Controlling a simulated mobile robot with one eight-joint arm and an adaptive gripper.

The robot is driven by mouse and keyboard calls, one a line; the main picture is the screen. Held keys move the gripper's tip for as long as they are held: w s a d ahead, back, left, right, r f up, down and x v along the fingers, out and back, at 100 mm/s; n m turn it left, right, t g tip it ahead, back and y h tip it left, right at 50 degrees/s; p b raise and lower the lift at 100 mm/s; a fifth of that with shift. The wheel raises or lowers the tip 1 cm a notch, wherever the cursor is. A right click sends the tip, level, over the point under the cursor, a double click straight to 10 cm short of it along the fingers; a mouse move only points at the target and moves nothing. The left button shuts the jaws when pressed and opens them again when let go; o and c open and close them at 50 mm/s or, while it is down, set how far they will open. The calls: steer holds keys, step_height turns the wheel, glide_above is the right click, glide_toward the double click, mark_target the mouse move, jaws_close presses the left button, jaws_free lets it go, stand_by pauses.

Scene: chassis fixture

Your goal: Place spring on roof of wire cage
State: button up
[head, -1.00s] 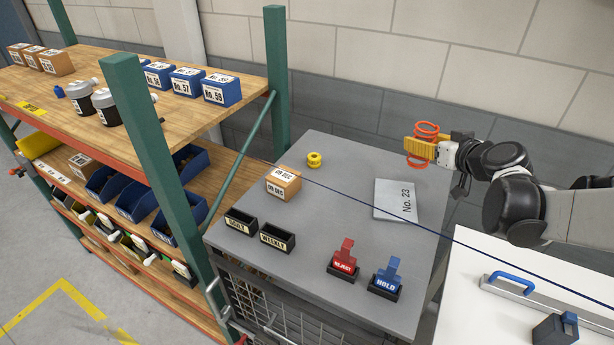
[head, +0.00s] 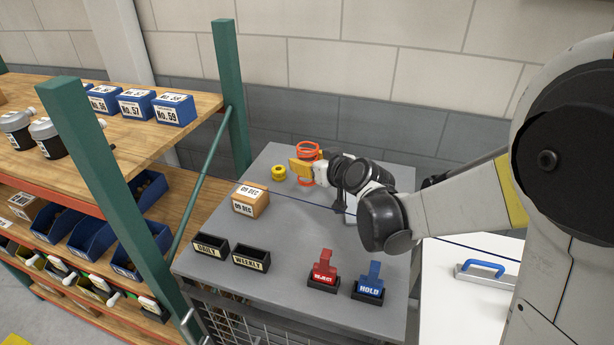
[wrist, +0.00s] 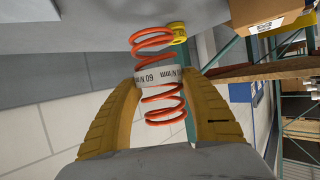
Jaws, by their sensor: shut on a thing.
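The orange spring (head: 308,150) is held in my gripper (head: 303,168) over the back part of the grey roof of the wire cage (head: 290,235). In the wrist view the spring (wrist: 157,42) has a white band with printed lettering around its middle. The yellow fingers of my gripper (wrist: 160,100) are shut on the spring from both sides at about that band. In the head view my arm hides part of the roof behind it. I cannot tell how high the spring is above the roof.
A yellow ring-shaped part (head: 278,173) and a cardboard box (head: 250,201) are left of the gripper. Two black trays (head: 251,257), a red REJECT stand (head: 323,270) and a blue HOLD stand (head: 370,280) line the front. A green rack post (head: 232,95) rises at left. The roof's middle is clear.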

step_height(320, 180, down, 4)
steer(key=shift+a+f+b, duration=0.1)
steer(key=shift+b, duration=0.5)
steer(key=o, duration=1.4)
steer(key=shift+f, duration=0.1)
steer(key=shift+r, duration=0.2)
steer(key=shift+s+d+r, duration=0.2)
steer(key=shift+s, duration=0.1)
steer(key=p+v, duration=0.2)
steer(key=v, duration=0.9)
steer(key=shift+s, duration=0.15)
